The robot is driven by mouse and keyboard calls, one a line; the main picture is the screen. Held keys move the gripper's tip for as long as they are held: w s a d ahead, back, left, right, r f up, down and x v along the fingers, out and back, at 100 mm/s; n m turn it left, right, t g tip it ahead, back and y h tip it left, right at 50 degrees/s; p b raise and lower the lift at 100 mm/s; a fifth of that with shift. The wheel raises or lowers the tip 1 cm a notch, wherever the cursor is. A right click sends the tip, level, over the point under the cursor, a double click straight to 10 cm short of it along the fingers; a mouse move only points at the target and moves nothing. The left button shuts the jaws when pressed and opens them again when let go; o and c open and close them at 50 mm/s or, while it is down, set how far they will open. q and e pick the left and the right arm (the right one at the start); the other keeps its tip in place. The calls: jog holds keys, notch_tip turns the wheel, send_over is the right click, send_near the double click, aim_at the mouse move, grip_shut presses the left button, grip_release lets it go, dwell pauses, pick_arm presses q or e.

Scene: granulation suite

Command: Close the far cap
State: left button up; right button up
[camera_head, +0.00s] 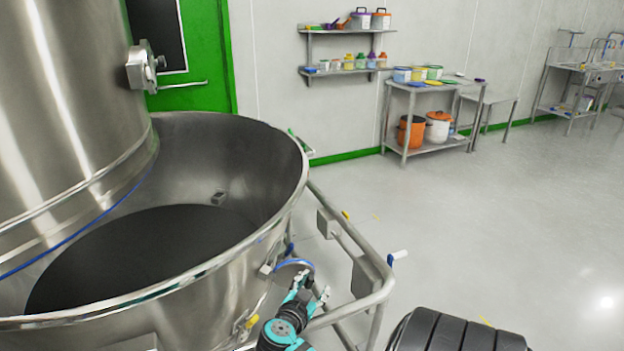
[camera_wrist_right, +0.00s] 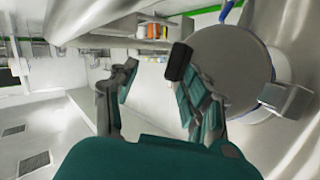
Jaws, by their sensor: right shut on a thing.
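The far cap is a round grey disc with a dark block at its left edge (camera_wrist_right: 232,70) in the right wrist view, on the side of the steel bowl (camera_head: 215,285). A blue curved edge (camera_head: 294,262) shows beside the bowl wall in the head view, just above my right gripper (camera_head: 309,291). In the wrist view my right gripper (camera_wrist_right: 158,88) has its fingers spread, with the dark block at the right fingertip. It is shut on the cap's edge piece; the exact contact is partly hidden. My left gripper is not in view.
A table (camera_head: 407,88) with tubs and wall shelves (camera_head: 345,70) stand at the back.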

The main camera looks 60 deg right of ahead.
jog(key=shift+s, duration=0.1)
jog(key=v, duration=1.2)
